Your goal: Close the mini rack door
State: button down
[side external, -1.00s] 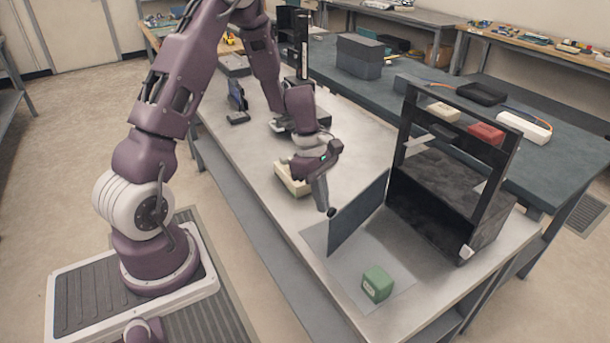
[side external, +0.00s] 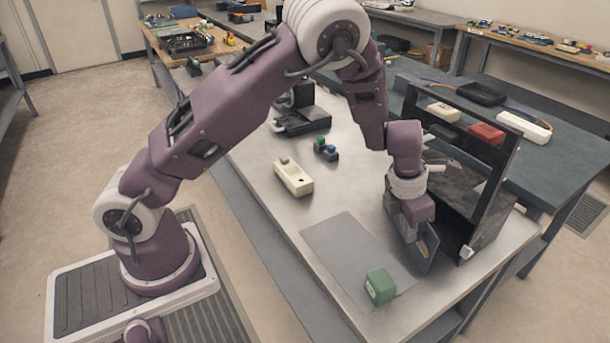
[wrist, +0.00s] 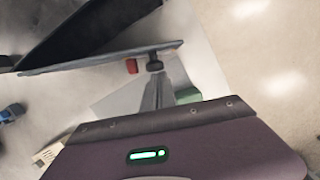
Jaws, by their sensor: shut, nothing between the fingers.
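The mini rack (side external: 465,215) is a black open frame with a dark body at the right of the table. Its dark door panel (side external: 424,254) stands partly open, at a small angle to the rack front, with a gap between. My gripper (wrist: 155,64) is shut and empty, on the outer side of the door. Its dark tip is at or very near the door (wrist: 95,60) in the wrist view; contact is hard to confirm. In the side view, my wrist hides the upper part of the door and the fingertips.
A green block (side external: 380,287) sits at the front corner of a grey mat (side external: 345,250). A cream box (side external: 293,177) and small blue and green parts (side external: 326,150) lie further back. Red (side external: 486,133) and white (side external: 524,127) items lie on the table behind. The mat is otherwise clear.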

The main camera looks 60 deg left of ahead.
aim_at(430, 231)
jog(key=w, duration=0.1)
jog(key=w+d+n, duration=0.1)
jog(key=w, duration=0.1)
jog(key=shift+d, duration=0.3)
jog(key=shift+w+d, duration=0.3)
jog(key=shift+w, duration=0.4)
jog(key=shift+s, duration=0.1)
